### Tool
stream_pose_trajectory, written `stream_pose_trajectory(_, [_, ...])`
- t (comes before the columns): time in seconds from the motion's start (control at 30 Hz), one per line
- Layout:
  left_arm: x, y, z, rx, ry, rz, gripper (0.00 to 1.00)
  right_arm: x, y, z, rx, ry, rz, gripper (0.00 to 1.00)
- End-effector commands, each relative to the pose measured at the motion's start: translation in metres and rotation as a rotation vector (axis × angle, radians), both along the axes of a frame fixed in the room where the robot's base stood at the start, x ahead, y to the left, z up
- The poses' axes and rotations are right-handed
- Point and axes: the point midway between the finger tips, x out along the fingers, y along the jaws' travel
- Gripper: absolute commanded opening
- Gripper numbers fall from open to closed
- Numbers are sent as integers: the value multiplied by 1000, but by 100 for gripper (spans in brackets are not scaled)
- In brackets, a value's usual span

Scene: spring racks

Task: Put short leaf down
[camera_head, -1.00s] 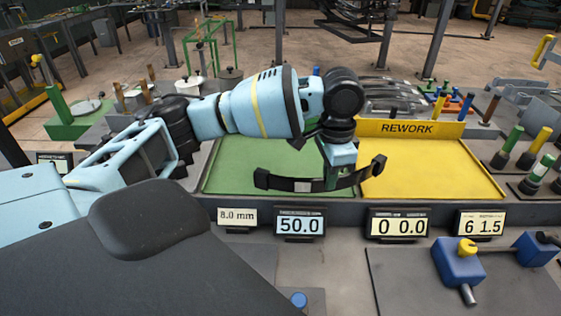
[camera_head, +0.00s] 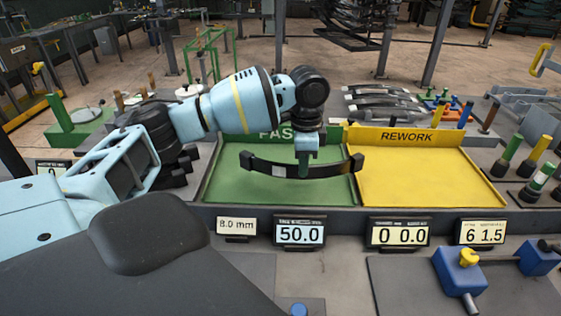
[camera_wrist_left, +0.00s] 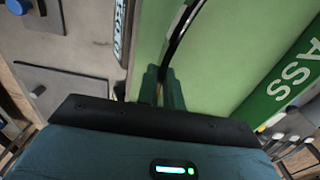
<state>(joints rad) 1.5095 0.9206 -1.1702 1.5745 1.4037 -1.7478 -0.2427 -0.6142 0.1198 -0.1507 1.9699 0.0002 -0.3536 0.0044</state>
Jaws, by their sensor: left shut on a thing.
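The short leaf (camera_head: 325,170) is a dark, curved strip with blocky ends and a pale label left of its middle. My left gripper (camera_head: 303,168) is shut on it near its middle. The leaf hangs over the green PASS tray (camera_head: 230,188), and its right end reaches the border of the yellow REWORK tray (camera_head: 430,180). I cannot tell whether the leaf touches the tray floor. In the left wrist view the gripper fingers (camera_wrist_left: 163,88) stand over green, with the leaf (camera_wrist_left: 180,28) as a dark arc beyond them. My right gripper is not in view.
Several displays, one reading 50.0 (camera_head: 300,232), line the bench edge before the trays. Dark leaves (camera_head: 385,103) lie behind the REWORK sign. Green, yellow and white-banded handles (camera_head: 533,182) stand at the right. A blue clamp (camera_head: 460,270) sits at front right. The REWORK tray is empty.

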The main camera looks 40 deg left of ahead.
Motion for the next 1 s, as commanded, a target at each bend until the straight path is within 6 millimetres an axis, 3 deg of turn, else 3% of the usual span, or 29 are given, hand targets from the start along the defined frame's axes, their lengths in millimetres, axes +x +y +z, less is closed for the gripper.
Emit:
stream_pose_trajectory(0.2, [8,44,-1,0,-6,5,0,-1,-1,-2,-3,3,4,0])
stream_pose_trajectory(0.43, [14,78,-4,-1,-8,3,0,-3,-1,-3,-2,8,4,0])
stream_pose_trajectory(0.77, [15,87,-7,0,-6,0,0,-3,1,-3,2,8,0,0])
stream_pose_trajectory(1.0, [15,87,-32,0,-5,0,0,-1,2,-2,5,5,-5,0])
